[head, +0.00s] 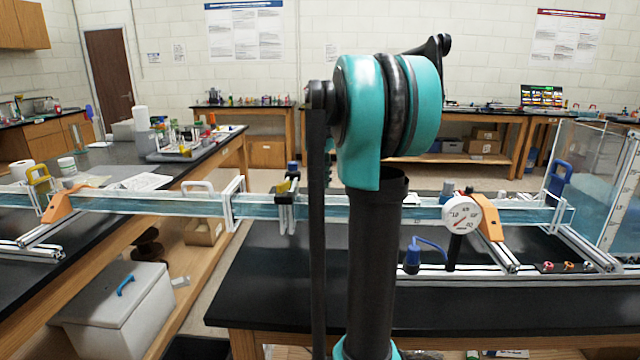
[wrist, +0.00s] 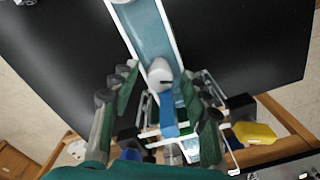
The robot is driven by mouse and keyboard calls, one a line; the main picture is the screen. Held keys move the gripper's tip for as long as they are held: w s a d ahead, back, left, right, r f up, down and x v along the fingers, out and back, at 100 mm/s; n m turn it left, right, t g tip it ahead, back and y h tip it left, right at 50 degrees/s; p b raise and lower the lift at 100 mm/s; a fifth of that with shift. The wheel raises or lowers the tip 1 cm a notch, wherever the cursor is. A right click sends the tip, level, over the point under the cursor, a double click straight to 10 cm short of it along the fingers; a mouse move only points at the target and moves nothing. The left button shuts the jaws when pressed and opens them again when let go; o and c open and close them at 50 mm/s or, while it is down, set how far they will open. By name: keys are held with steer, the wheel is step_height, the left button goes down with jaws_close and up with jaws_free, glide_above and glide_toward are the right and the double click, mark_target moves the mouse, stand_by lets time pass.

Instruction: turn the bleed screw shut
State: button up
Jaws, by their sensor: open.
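A pale grey round knob (wrist: 160,74), which looks like the bleed screw, stands on top of the clear water channel (wrist: 143,32) in the wrist view. A blue bar (wrist: 168,115) lies just below it in that picture. My gripper (wrist: 160,92) is open, with its dark green finger pads to the left and right of the knob. I see a gap on both sides, and no contact shows. In the head view my arm covers the middle of the channel (head: 340,208), and I cannot make out the knob there.
A black clamp (head: 286,205) with a yellow part (wrist: 255,133) straddles the channel close to my gripper. A round gauge (head: 462,216) and an orange bracket (head: 490,219) stand farther right. The black bench top (head: 280,290) is mostly clear in front.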

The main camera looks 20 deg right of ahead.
jaws_close()
steer(key=shift+m, duration=0.5)
steer(key=m, duration=0.5)
steer(key=shift+m, duration=0.3)
steer(key=m, duration=0.3)
steer(key=shift+m, duration=2.2)
jaws_free()
